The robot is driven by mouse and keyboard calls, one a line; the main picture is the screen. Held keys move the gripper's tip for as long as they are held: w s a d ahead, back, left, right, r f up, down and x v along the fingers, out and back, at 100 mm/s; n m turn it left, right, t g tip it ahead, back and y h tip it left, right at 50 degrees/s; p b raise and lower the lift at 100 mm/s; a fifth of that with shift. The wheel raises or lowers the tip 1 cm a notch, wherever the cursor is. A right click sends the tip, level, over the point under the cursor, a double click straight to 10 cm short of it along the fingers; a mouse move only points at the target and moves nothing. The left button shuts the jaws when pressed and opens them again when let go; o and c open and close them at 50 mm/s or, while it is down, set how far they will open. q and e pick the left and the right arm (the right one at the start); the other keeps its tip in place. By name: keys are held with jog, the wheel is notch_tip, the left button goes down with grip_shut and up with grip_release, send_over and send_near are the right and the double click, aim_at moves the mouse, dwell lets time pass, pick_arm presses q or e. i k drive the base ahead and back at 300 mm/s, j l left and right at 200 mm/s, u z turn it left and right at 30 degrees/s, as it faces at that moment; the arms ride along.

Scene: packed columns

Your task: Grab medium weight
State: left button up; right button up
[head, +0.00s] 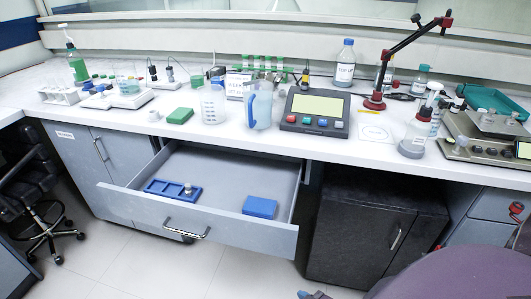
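A small silvery metal weight (188,188) stands upright in a blue tray (160,187) with recesses. The tray lies at the left inside an open drawer (225,180) below the bench. It is the only weight I can make out in the tray; its size marking is too small to read. A closed-looking blue box (260,207) sits at the right of the drawer. I cannot make out either of my grippers in the head view, and nothing is touching the weight.
A dark cabinet (350,240) stands right of the drawer. A black chair (35,185) is at left.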

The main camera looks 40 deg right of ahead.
aim_at(510, 122)
jog(key=z, duration=2.65)
